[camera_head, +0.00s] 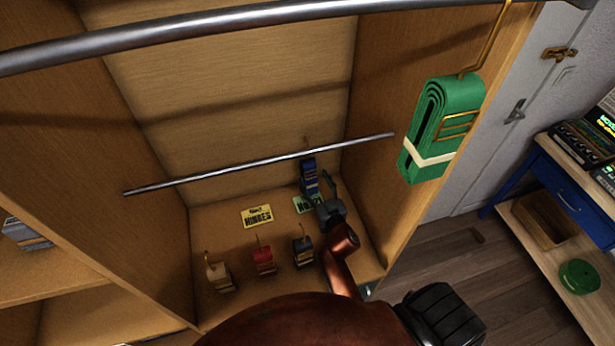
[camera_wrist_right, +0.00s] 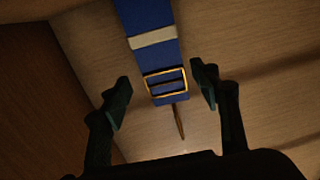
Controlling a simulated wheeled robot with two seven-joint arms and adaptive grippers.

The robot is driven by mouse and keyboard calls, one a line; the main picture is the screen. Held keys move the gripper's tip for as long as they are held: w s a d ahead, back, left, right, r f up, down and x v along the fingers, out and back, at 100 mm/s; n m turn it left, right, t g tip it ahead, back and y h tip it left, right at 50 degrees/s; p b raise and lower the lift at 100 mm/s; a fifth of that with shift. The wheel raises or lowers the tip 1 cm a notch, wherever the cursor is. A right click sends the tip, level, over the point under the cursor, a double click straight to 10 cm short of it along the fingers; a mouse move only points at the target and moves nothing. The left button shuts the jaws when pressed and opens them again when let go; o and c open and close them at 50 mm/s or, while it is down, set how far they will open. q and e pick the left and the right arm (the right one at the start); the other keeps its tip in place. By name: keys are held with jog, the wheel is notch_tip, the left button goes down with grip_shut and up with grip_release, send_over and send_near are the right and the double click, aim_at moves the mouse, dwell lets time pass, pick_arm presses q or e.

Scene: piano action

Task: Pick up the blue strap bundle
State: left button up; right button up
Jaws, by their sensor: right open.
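A blue strap bundle (camera_head: 309,176) with a pale band and a brass buckle is near the back right of the wooden compartment. In the right wrist view the blue strap bundle (camera_wrist_right: 150,40) comes down from the top edge, its buckle between my fingertips. My right gripper (camera_head: 325,200) is just in front of it in the head view. In the right wrist view my right gripper (camera_wrist_right: 161,88) is open, with a visible gap on each side of the strap. My left gripper is not in view.
A metal rail (camera_head: 260,163) crosses the compartment. A white bundle (camera_head: 217,276), a red bundle (camera_head: 263,260) and a dark blue bundle (camera_head: 303,250) are lower down. A yellow card (camera_head: 257,216) and a green card (camera_head: 305,204) lie behind. A green strap bundle (camera_head: 440,125) hangs at upper right.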

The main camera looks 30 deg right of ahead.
aim_at(311, 176)
jog(key=w, duration=0.4)
jog(key=shift+w+d+f, duration=0.1)
jog(key=shift+w+d, duration=0.05)
jog(key=shift+w, duration=0.15)
jog(key=c, duration=1.4)
